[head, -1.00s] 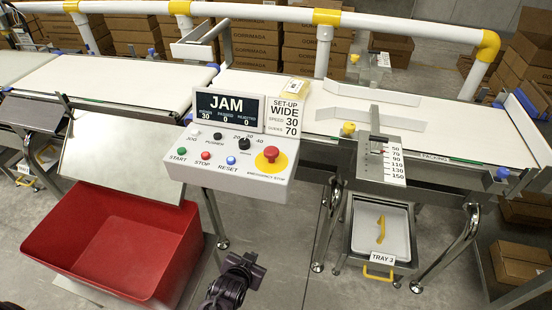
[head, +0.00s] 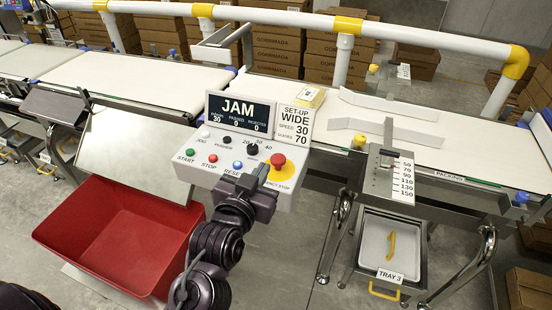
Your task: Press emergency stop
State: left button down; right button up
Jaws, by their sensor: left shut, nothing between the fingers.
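The emergency stop is a red mushroom button (head: 278,160) on a yellow disc, at the right end of the grey control box (head: 205,165). My left gripper (head: 262,172) is shut and empty, just left of and below the button in the head view. It covers part of the box front and of the emergency stop label. I cannot tell whether its tip touches the box. The display (head: 240,112) above reads JAM. My right gripper is not in view.
Green start (head: 190,152), red stop (head: 213,158) and blue reset (head: 237,165) buttons sit left of the gripper. A set-up card (head: 294,122) stands behind the box. A red bin (head: 120,235) is below left. A white guard rail (head: 290,20) runs behind the belt.

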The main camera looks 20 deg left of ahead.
pick_arm(q)
jog(key=p, duration=0.2)
send_over(278, 163)
jog(key=s, duration=0.1)
jog(key=f, duration=0.1)
notch_tip(278, 163, down, 3)
jog(key=shift+a+f, duration=0.1)
jog(key=shift+f, duration=0.05)
jog(key=shift+s+a+f, duration=0.1)
jog(key=shift+f, duration=0.55)
